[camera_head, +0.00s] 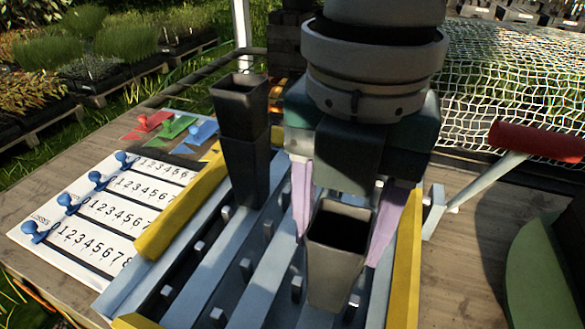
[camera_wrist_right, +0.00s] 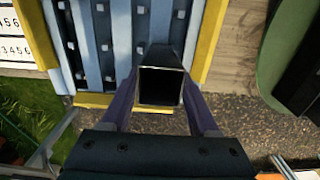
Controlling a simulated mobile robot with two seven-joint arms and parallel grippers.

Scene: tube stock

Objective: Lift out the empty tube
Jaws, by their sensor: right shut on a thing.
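My right gripper (camera_head: 340,215) has its pale purple fingers shut on a grey, square, tapered tube (camera_head: 335,285), one finger on each side. The tube's open top faces up, and only a dark inside shows. In the right wrist view, the same tube (camera_wrist_right: 161,87) sits between the fingers (camera_wrist_right: 160,105). The tube is over the front right of the slatted rack (camera_head: 225,270); I cannot tell whether its lower end is clear of the slats. A second dark tube (camera_head: 245,165) stands upright in the rack, further back and left. My left gripper is not in view.
Yellow rails (camera_head: 183,207) edge the rack. Left of it lies a white number sheet (camera_head: 105,212) with blue pegs. Red, green and blue pieces (camera_head: 172,128) lie behind it. A red-handled tool (camera_head: 535,142) and a green rounded thing (camera_head: 535,270) are at right.

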